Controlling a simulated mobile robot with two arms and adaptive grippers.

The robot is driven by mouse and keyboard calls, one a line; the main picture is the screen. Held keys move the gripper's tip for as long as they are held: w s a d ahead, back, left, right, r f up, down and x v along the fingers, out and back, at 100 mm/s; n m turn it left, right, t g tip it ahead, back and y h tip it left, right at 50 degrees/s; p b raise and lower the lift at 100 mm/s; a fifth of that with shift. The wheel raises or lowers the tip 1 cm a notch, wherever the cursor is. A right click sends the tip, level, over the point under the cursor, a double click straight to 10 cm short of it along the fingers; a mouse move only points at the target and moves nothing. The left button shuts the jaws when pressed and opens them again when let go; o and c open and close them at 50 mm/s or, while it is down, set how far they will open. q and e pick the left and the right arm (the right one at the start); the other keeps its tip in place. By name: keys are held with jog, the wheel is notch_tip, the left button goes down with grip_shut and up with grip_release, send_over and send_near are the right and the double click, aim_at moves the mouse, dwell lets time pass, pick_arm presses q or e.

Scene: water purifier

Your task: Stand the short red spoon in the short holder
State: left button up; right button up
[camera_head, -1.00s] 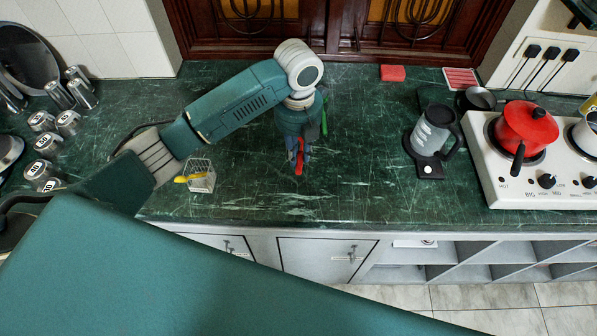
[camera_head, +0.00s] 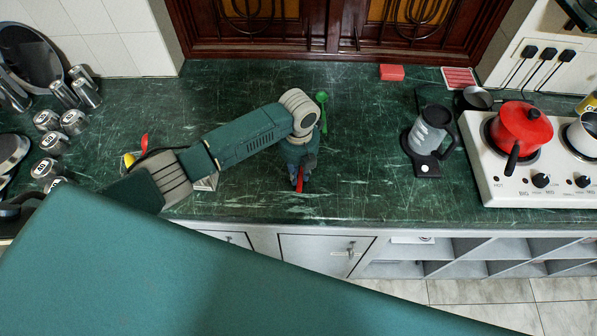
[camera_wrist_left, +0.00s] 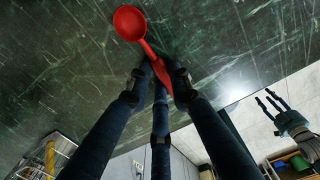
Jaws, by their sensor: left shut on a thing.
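My left gripper (camera_head: 301,180) points down over the middle of the green counter, shut on a red spoon (camera_head: 299,185). In the left wrist view the spoon's round bowl (camera_wrist_left: 129,22) sticks out past the fingertips and its handle runs between the fingers (camera_wrist_left: 155,75). A wire holder (camera_head: 206,183) stands left of the gripper, mostly hidden behind my left arm. A wire holder with a yellow utensil in it also shows at the lower left of the left wrist view (camera_wrist_left: 42,160). My right gripper (camera_wrist_left: 270,101) shows at the right of that view, its fingers apart and empty.
A green spoon (camera_head: 321,98) lies behind the left gripper. A red utensil (camera_head: 144,141) and a yellow one (camera_head: 129,160) show beyond my left arm. A blender-like jug (camera_head: 431,135) and a stove with a red pot (camera_head: 524,125) stand at right. The counter between is clear.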

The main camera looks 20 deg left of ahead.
pick_arm(q)
jog(key=shift+f, duration=0.15)
jog(key=o, duration=0.9)
jog(key=shift+o, duration=0.2)
